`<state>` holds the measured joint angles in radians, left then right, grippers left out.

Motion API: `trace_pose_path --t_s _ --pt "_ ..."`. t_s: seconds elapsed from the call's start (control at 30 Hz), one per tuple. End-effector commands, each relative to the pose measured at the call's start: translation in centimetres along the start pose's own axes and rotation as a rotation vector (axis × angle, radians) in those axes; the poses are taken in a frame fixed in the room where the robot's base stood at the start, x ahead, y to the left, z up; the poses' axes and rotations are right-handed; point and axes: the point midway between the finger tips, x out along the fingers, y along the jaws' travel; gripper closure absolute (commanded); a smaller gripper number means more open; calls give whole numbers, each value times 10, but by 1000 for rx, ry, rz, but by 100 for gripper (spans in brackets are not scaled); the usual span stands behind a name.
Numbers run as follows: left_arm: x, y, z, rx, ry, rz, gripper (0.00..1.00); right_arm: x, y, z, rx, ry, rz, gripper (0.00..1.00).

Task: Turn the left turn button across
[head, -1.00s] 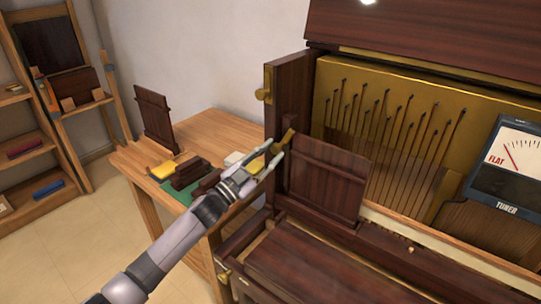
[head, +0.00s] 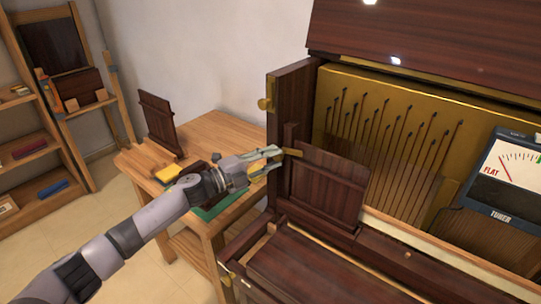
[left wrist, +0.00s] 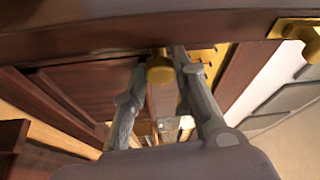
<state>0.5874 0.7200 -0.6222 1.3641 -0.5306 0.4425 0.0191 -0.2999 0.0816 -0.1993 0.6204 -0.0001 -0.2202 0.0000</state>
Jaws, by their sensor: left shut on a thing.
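The left turn button (head: 293,152) is a small brass bar on the dark post at the left end of the piano's opening. It lies nearly level, its free end reaching over the upper left edge of the dark wooden panel (head: 327,188). My left gripper (head: 279,159) is shut on the button's left end; its fingers hide part of it. In the left wrist view, the fingertips (left wrist: 162,62) stand on either side of a brass knob (left wrist: 160,70) below a dark wooden edge. My right gripper is not in view.
A brass fitting (head: 265,104) sits on the piano's side above my gripper. A tuner (head: 507,180) stands at the right before the gold plate with pins.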

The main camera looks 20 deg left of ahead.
Motion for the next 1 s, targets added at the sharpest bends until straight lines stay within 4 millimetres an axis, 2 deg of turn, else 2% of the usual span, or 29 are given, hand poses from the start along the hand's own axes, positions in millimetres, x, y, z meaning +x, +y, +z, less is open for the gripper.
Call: trace_pose_path --t_s 0.1,0.4,0.93,0.97,1.0 --pt "0 -3 0 67 -1 29 100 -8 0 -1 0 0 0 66" --pt "0 -2 0 162 0 69 100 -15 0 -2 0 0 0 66" --pt "0 0 -1 182 1 77 100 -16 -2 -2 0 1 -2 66" --pt "0 0 -1 182 1 77 73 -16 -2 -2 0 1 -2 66" --pt "0 0 -1 182 1 77 70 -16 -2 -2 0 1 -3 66"
